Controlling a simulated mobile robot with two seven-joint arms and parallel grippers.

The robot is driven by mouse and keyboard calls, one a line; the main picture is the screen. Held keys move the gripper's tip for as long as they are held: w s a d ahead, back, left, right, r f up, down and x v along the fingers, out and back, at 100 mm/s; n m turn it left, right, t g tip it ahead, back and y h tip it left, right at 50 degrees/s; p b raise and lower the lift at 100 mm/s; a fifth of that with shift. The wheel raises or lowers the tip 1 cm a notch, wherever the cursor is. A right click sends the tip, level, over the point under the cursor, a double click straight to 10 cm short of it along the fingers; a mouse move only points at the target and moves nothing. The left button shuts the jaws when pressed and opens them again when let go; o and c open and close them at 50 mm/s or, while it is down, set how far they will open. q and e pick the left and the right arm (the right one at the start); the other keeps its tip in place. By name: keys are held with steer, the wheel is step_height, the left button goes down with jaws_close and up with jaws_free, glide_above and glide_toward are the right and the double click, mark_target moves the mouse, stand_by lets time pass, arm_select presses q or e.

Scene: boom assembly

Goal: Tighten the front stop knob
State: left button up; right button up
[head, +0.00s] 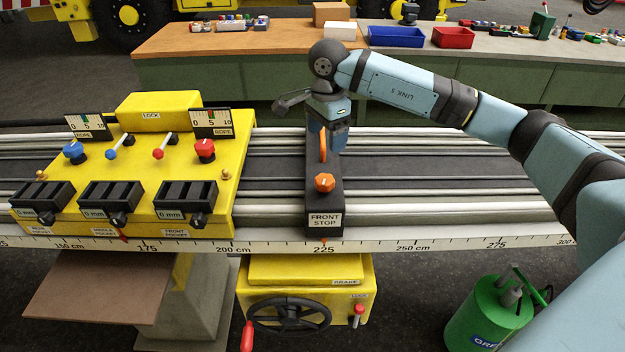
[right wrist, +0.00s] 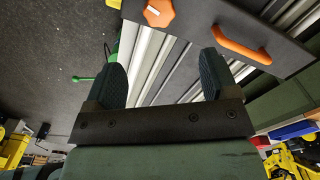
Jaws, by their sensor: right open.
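The front stop (head: 324,195) is a dark block lying across the rails, at about the 225 cm mark. Its orange lobed knob (head: 324,182) sits on top towards the near end, and an orange handle (head: 323,146) stands behind it. My right gripper (head: 327,140) is over the far part of the stop, close to the handle. In the right wrist view the right gripper (right wrist: 160,62) is open with nothing between its fingers. There the knob (right wrist: 158,12) lies beyond the fingertips at the top edge, and the handle (right wrist: 240,40) to their right. My left gripper is out of view.
A yellow control box (head: 190,190) with levers and dials stands on the rails left of the stop. A ruler (head: 400,243) runs along the front edge. A brake wheel (head: 288,316) is below and a green canister (head: 490,315) at lower right. The rails right of the stop are clear.

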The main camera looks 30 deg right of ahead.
mark_target(325, 179)
step_height(325, 179, down, 13)
steer(key=shift+f+p, duration=0.1)
steer(key=shift+p, duration=0.6)
steer(key=c, duration=0.9)
